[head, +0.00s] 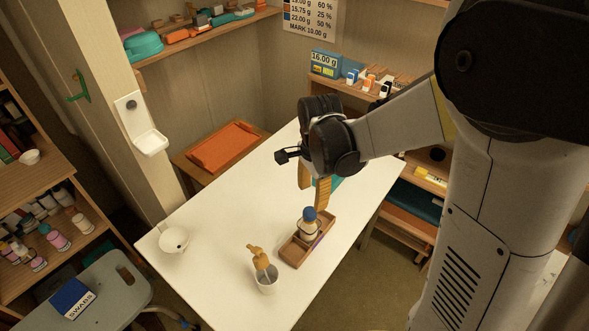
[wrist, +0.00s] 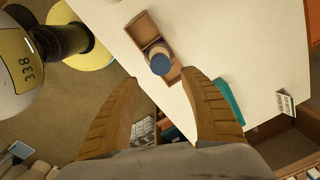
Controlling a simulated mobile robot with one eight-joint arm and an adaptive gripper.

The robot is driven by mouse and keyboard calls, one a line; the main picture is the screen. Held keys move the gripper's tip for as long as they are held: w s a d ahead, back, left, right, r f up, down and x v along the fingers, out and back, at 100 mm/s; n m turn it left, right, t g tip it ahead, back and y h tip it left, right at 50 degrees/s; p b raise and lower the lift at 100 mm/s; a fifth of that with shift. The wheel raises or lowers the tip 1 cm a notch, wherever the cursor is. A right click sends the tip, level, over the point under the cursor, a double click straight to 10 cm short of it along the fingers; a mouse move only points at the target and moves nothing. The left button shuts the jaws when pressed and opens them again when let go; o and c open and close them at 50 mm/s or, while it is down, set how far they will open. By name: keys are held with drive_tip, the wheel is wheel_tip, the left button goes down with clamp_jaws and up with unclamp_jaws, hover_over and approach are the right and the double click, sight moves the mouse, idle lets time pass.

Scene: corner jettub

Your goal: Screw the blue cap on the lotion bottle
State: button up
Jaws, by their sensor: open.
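The lotion bottle (head: 307,231) stands upright in a wooden tray (head: 292,255) on the white table. The blue cap (head: 309,214) sits on top of the bottle; whether it is screwed tight cannot be told. In the wrist view the cap (wrist: 160,64) is seen from above, beyond my fingertips, with the tray (wrist: 143,27) around the bottle. My gripper (head: 314,193) is open and empty, its two orange-brown fingers pointing down above and behind the bottle. The fingers (wrist: 160,85) are spread wide in the wrist view and do not touch the cap.
A white bowl (head: 173,240) is at the table's left. A teal object (wrist: 229,101) lies near the table edge beside one finger. The table's middle left is clear.

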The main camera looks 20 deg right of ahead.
sight(310, 212)
drive_tip(key=shift+w+f+m, duration=0.25)
drive_tip(key=shift+f+m, duration=0.25)
drive_tip(key=shift+f, duration=0.25)
drive_tip(key=shift+f+b, duration=2.5)
drive_tip(key=shift+f, duration=0.9)
clamp_jaws()
drive_tip(key=m, duration=0.6)
drive_tip(key=shift+b, duration=0.4)
